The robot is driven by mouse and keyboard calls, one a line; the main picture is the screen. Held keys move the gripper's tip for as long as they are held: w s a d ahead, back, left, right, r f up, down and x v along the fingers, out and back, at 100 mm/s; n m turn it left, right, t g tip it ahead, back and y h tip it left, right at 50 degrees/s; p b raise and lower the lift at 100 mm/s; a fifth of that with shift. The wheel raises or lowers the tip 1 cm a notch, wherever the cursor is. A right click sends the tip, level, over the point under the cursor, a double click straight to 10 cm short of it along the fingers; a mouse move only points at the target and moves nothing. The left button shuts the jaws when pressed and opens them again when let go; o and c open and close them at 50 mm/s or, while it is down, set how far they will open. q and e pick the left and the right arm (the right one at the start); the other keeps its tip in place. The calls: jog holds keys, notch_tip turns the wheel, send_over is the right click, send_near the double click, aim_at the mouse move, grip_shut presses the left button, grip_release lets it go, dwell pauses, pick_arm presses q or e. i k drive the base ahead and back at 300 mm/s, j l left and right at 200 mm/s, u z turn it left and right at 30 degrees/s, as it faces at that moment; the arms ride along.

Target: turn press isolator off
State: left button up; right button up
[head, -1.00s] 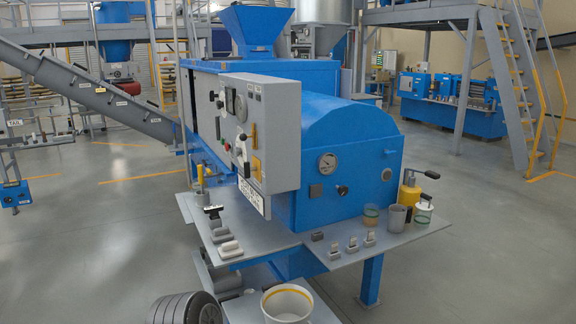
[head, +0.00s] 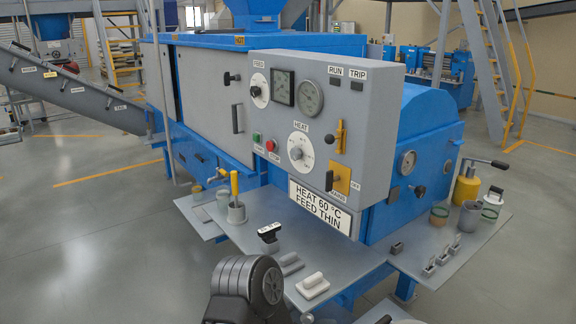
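The grey control panel (head: 340,110) on the blue press faces me. Low on its right side is a yellow plate (head: 342,177) with a small label reading OFF at its right and another small label below. A black handle (head: 329,181) stands out at the plate's left edge. Above it is a yellow upright lever (head: 340,137). I cannot tell for certain which is the isolator. A dark ribbed part of my own arm shows at the bottom, below the panel. No gripper fingers are in view.
Below the panel a grey shelf (head: 335,262) holds a black-handled tool (head: 269,232), pale blocks (head: 313,284) and a pot with a yellow handle (head: 236,210). A yellow oil can (head: 467,187) and cups stand at the right. A white sign (head: 320,206) hangs under the panel.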

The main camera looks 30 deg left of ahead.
aim_at(330, 179)
jog(key=j, duration=1.3)
